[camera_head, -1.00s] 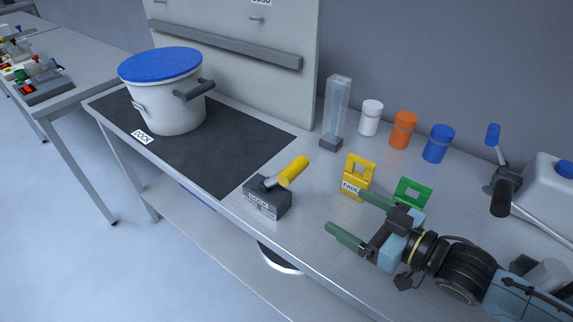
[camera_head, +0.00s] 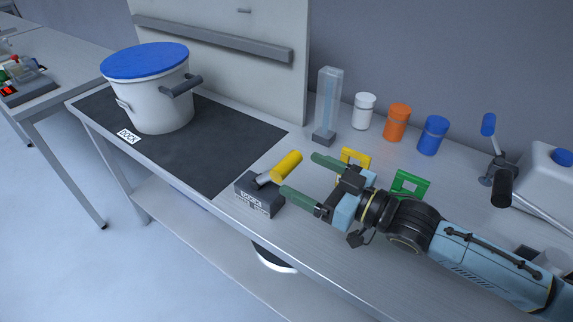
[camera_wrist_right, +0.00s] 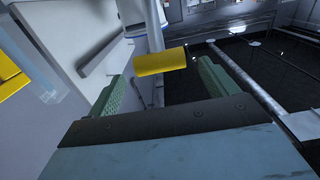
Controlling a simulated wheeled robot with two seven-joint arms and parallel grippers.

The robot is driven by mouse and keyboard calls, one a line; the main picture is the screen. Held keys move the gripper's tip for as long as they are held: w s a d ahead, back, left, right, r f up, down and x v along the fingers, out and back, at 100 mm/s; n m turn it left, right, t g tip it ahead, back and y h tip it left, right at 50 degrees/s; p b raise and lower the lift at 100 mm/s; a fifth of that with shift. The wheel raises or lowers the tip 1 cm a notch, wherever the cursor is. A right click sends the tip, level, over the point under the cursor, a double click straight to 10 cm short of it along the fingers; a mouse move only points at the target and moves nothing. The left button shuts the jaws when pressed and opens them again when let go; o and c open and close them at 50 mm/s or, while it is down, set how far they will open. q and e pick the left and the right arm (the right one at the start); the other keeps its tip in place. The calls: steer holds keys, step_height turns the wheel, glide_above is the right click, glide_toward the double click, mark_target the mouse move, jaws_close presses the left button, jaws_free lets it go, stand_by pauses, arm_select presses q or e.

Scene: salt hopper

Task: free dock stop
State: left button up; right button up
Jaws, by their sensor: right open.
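The dock stop is a dark grey block (camera_head: 259,196) with a white label and a lever with a yellow handle (camera_head: 287,166). It stands at the front edge of the bench, by the corner of the dark dock mat (camera_head: 215,152). The lever is tilted up to the right. My right gripper (camera_head: 300,175) is open, its green fingers just right of the yellow handle. In the right wrist view the yellow handle (camera_wrist_right: 160,61) lies crosswise ahead, between the fingertips. I cannot tell whether they touch. A white hopper with a blue lid (camera_head: 146,60) stands on the mat. My left gripper is not in view.
A yellow tag (camera_head: 355,156) and a green tag (camera_head: 409,185) stand beside my right arm. A clear column (camera_head: 329,100) and white (camera_head: 364,111), orange (camera_head: 397,122) and blue (camera_head: 432,135) jars stand behind. A white machine with a crank (camera_head: 548,175) is at right.

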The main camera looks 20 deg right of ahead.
mark_target(293, 169)
steer(key=shift+x, duration=2.75)
steer(key=c, duration=1.4)
